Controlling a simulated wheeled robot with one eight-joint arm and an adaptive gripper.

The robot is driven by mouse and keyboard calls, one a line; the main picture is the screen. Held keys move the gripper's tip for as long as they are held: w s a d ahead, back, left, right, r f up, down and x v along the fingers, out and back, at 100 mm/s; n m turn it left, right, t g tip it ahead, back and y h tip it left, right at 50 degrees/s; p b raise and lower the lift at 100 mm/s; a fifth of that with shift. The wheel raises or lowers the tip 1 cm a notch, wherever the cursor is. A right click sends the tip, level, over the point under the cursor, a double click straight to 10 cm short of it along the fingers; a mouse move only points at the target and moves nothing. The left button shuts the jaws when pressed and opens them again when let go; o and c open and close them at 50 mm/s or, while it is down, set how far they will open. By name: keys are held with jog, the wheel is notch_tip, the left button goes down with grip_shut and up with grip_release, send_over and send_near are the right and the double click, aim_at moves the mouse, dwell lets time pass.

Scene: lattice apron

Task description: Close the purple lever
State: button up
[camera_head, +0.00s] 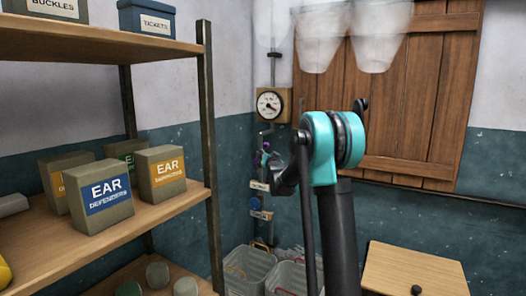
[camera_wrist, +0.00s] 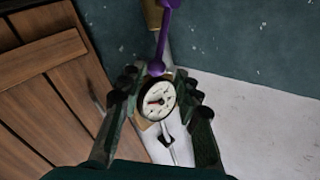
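The purple lever (camera_wrist: 162,42) shows at the top of the wrist view, a bar with rounded ends on a brassy fitting of a pipe. Its lower end is near the gap between my fingertips. My gripper (camera_wrist: 158,84) has its two dark fingers spread, with nothing held between them. I cannot tell how far the lever is from the fingertips. In the head view only a small bit of purple (camera_head: 265,158) shows beside the dark end of my arm, and the rest is hidden or too small.
A round white gauge (camera_head: 269,104) is on the wall above the lever; it also shows between my fingers in the wrist view (camera_wrist: 157,99). A wooden shutter (camera_head: 420,100) is to the right. A shelf with boxes (camera_head: 100,195) stands left. Grey baskets (camera_head: 248,268) are below.

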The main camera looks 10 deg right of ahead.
aim_at(264, 149)
jog(key=w, duration=1.1)
jog(key=shift+w+a, duration=0.15)
jog(key=shift+w, duration=0.15)
jog(key=shift+c, duration=0.4)
grip_shut()
